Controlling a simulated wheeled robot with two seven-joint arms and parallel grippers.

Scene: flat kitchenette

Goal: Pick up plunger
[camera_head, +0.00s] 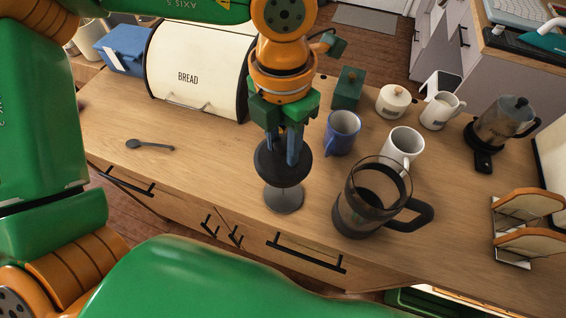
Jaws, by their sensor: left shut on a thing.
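The plunger has a round dark lid (268,172) and a grey metal filter disc (284,198) below it. It shows left of the glass coffee press (352,212), which stands without a lid on the wooden counter. My left gripper (292,150) points down from above and is shut on the top of the plunger; its fingers hide the knob. I cannot tell whether the filter disc touches the counter. My right gripper is not in view.
A blue mug (342,134) and a white mug (404,146) stand close behind the press. A bread box (195,72) is at the back left, a toast rack (528,205) at the right. A dark spoon (150,145) lies on the mostly clear left counter.

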